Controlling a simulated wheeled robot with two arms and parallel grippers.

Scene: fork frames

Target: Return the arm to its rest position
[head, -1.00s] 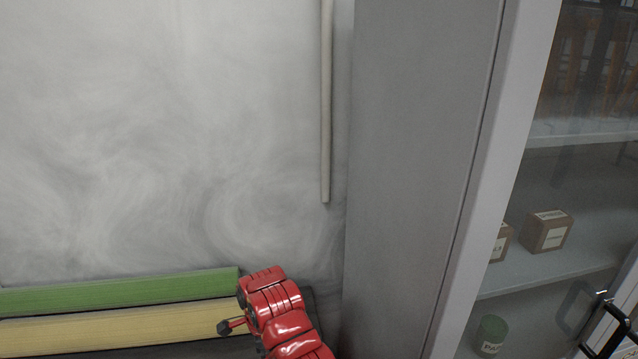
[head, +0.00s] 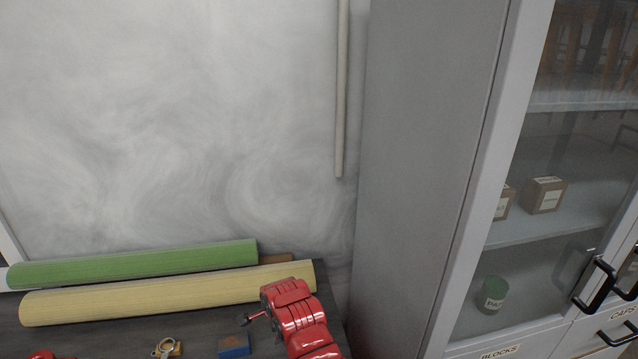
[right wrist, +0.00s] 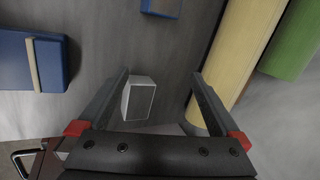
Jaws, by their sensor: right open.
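My red right arm (head: 298,318) reaches in from the bottom of the head view, over the dark table, close to the rolls. A small pale grey block (right wrist: 139,99) shows between the fingers, seemingly on the table surface below. A bit of red (head: 45,355) at the bottom left edge may be part of my left arm. My left gripper is not seen.
A green roll (head: 130,264) and a yellow roll (head: 160,295) lie along the table's back. A blue box (head: 233,346) and a yellow item (head: 167,347) lie in front. A grey cabinet (head: 425,150) with a glass door stands right. A blue case (right wrist: 28,62) lies left in the wrist view.

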